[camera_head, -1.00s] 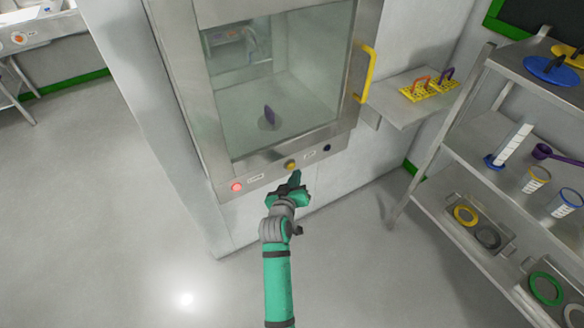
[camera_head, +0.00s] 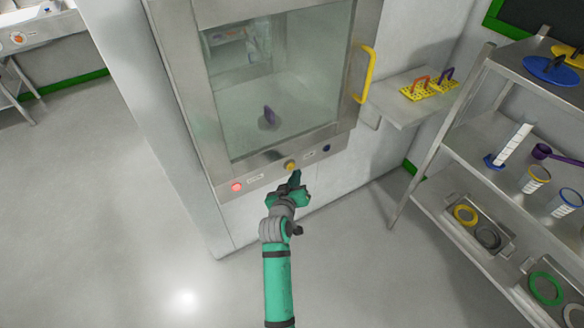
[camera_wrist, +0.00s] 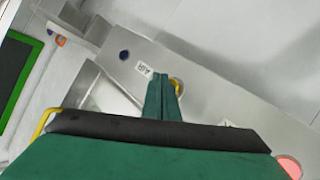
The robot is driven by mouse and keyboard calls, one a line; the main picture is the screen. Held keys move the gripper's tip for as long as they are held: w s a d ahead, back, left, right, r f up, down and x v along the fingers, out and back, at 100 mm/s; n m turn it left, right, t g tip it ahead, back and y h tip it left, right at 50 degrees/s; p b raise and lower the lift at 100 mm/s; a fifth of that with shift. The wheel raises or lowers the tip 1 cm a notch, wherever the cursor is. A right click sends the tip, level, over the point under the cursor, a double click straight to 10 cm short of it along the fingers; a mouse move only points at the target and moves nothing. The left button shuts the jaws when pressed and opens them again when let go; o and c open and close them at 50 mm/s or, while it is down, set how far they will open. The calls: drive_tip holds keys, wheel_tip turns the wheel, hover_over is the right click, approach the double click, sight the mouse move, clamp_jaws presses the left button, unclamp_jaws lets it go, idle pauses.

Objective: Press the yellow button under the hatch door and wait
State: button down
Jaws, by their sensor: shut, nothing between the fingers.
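The hatch door (camera_head: 277,80) is a closed glass pane in a steel frame with a yellow handle (camera_head: 365,75) on its right. The yellow button (camera_head: 290,165) sits on the steel strip under it, between a lit red light (camera_head: 237,187) and a dark blue button (camera_head: 326,148). My gripper (camera_head: 296,176) is shut and empty, its tips just below and right of the yellow button. In the wrist view the shut fingers (camera_wrist: 162,98) partly cover the yellow button (camera_wrist: 176,84); whether they touch it I cannot tell.
A small wall shelf (camera_head: 400,108) right of the hatch holds yellow pieces with orange and purple handles. A steel rack (camera_head: 470,165) at the right carries cylinders, a purple scoop and rings. The floor (camera_head: 120,220) at left is clear.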

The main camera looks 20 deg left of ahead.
drive_tip(key=shift+w+a, duration=0.1)
drive_tip(key=shift+a, duration=0.2)
drive_tip(key=shift+a, duration=0.2)
idle(0.5)
drive_tip(key=shift+w+a, duration=0.3)
idle(0.5)
idle(0.4)
drive_tip(key=shift+s+d, duration=0.5)
drive_tip(key=shift+d, duration=0.3)
